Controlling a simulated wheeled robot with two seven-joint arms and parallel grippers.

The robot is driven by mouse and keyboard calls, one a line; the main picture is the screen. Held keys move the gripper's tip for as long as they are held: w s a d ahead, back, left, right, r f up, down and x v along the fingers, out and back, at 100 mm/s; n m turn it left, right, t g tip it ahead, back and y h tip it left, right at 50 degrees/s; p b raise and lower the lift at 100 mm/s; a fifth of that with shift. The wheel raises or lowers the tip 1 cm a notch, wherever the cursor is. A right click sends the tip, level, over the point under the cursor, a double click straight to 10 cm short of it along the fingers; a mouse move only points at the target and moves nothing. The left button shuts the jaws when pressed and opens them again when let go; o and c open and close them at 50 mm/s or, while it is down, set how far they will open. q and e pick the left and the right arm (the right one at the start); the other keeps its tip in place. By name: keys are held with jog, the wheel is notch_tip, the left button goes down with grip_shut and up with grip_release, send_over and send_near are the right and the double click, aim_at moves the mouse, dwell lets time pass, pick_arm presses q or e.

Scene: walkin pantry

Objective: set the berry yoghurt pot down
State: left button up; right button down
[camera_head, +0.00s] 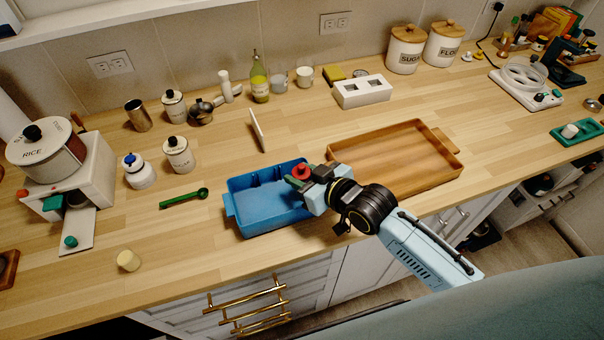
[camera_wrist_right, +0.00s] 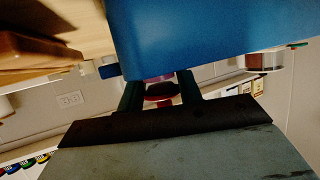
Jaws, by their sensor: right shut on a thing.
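My right gripper (camera_head: 305,180) reaches in from the right over the right end of the blue tray (camera_head: 262,211). It is shut on a small pot with a red top, taken to be the berry yoghurt pot (camera_head: 302,170). The fingers hide most of the pot. In the right wrist view the pot (camera_wrist_right: 158,88) shows as a purple and red patch between the two dark fingers, with the blue tray (camera_wrist_right: 215,35) filling the top. I cannot tell whether the pot touches the tray. My left gripper is not in view.
A wooden tray (camera_head: 440,178) lies right of the blue tray. White canisters (camera_head: 179,153) stand at the left. The counter left-front of the blue tray is mostly clear.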

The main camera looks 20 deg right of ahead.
jog(key=shift+f, duration=0.15)
jog(key=shift+f, duration=0.5)
jog(key=c, duration=1.2)
grip_release()
jog(key=shift+s+f, duration=0.1)
jog(key=shift+c, duration=0.2)
jog(key=shift+r, duration=0.35)
jog(key=r+v, duration=0.1)
jog(key=v, duration=1.1)
jog(key=shift+p, duration=0.3)
